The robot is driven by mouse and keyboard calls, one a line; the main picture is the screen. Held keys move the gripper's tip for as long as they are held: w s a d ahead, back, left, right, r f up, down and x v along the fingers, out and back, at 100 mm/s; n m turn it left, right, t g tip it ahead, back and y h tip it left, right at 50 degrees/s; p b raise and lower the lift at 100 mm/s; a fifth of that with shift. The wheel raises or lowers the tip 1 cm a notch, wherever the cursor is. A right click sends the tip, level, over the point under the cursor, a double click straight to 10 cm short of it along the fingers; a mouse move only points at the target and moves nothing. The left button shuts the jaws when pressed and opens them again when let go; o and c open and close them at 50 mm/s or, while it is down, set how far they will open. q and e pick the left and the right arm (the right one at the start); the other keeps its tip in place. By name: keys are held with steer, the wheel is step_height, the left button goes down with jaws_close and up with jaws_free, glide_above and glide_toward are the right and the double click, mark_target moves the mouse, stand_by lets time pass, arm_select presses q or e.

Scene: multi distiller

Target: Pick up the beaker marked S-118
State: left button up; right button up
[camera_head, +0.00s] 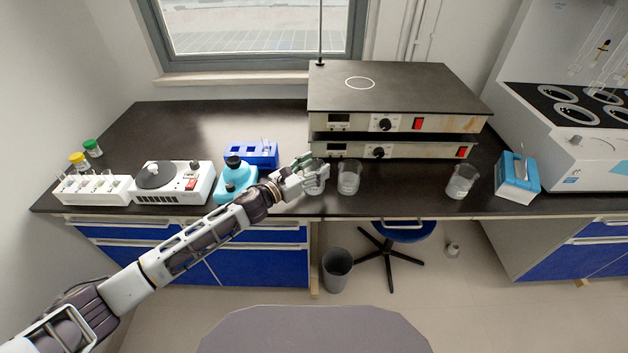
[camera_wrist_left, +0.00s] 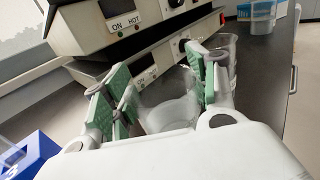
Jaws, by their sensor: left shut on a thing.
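Three clear glass beakers stand along the front of the dark bench in the head view. The left beaker (camera_head: 315,183) is partly hidden by my left gripper (camera_head: 308,172), which is shut on it. In the left wrist view this beaker (camera_wrist_left: 170,105) sits between the green finger pads of my left gripper (camera_wrist_left: 165,98). The middle beaker (camera_head: 348,179) stands just to the right, and in the wrist view it shows behind the right finger (camera_wrist_left: 228,60). The right beaker (camera_head: 461,182) stands farther along. No S-118 marking is readable. My right gripper is not in view.
Two stacked hot plates (camera_head: 395,125) stand right behind the beakers. A blue-and-white box (camera_head: 517,178) is at the right. The bench's front edge is close.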

arm_select(q)
steer(key=shift+c, duration=0.8)
arm_select(e)
steer(key=shift+s+f, duration=0.1)
steer(key=shift+s, duration=0.35)
arm_select(q)
steer(key=shift+r, duration=0.3)
arm_select(e)
steer(key=shift+w, duration=0.15)
arm_select(q)
steer(key=shift+r, duration=0.9)
step_height(320, 180, up, 8)
steer(key=p, duration=0.2)
steer(key=shift+f, duration=0.2)
arm_select(e)
steer(key=shift+g, duration=0.3)
steer(key=shift+s+d, duration=0.5)
steer(key=shift+s, duration=0.25)
steer(key=shift+s+d, duration=0.5)
steer(key=shift+s, duration=0.25)
steer(key=shift+s+d, duration=0.5)
steer(key=shift+s, duration=0.25)
